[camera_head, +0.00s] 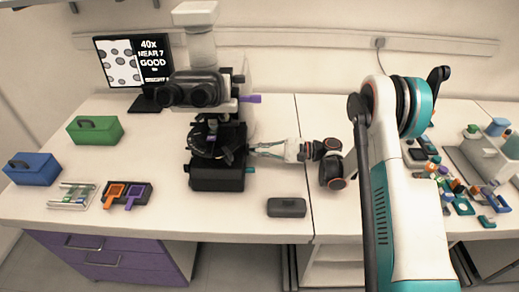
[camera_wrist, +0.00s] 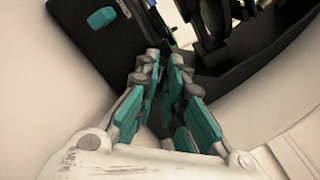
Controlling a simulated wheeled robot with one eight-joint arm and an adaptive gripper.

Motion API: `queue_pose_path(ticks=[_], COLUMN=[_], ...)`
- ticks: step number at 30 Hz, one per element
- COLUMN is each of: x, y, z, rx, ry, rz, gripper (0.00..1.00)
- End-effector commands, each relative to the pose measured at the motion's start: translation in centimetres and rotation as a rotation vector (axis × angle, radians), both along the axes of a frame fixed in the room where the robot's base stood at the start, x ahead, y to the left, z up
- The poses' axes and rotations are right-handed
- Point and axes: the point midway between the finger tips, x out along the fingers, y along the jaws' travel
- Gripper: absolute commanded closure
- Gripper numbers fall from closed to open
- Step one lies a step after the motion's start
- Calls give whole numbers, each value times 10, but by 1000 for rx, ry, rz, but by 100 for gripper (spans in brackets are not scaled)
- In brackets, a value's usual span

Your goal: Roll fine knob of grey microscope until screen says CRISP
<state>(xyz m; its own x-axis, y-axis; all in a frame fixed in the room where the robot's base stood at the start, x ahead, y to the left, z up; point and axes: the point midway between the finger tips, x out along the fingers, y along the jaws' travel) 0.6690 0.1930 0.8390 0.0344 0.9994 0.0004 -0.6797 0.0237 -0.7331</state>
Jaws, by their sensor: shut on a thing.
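The microscope (camera_head: 231,178) stands on the bench, with a dark base and eyepieces and a pale head. The screen (camera_head: 155,58) behind it at left reads 40X, NEAR 7, GOOD, with a picture of grey spots and a smaller last line that is hard to read. My gripper (camera_head: 253,148) reaches in from the right at the microscope's side, low by the stage. In the wrist view my gripper (camera_wrist: 163,58) has its fingertips close together at the dark microscope body (camera_wrist: 105,50). The fine knob is hidden between or behind the fingertips.
A green box (camera_head: 95,131), a blue box (camera_head: 32,170), a clear slide tray (camera_head: 72,196) and a dark holder with orange and purple pieces (camera_head: 146,195) stand at left. A dark grey case (camera_head: 287,208) lies in front. Clutter fills the right bench.

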Motion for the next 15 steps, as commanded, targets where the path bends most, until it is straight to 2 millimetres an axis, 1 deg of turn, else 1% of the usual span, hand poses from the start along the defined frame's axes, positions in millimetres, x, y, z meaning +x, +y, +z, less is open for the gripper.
queue_pose_path(ticks=[6,15], x=[-1,-2], y=[0,0], z=[-2,-3], rx=[-7,-13], ry=[-178,-347], rz=[1,1], gripper=[100,100])
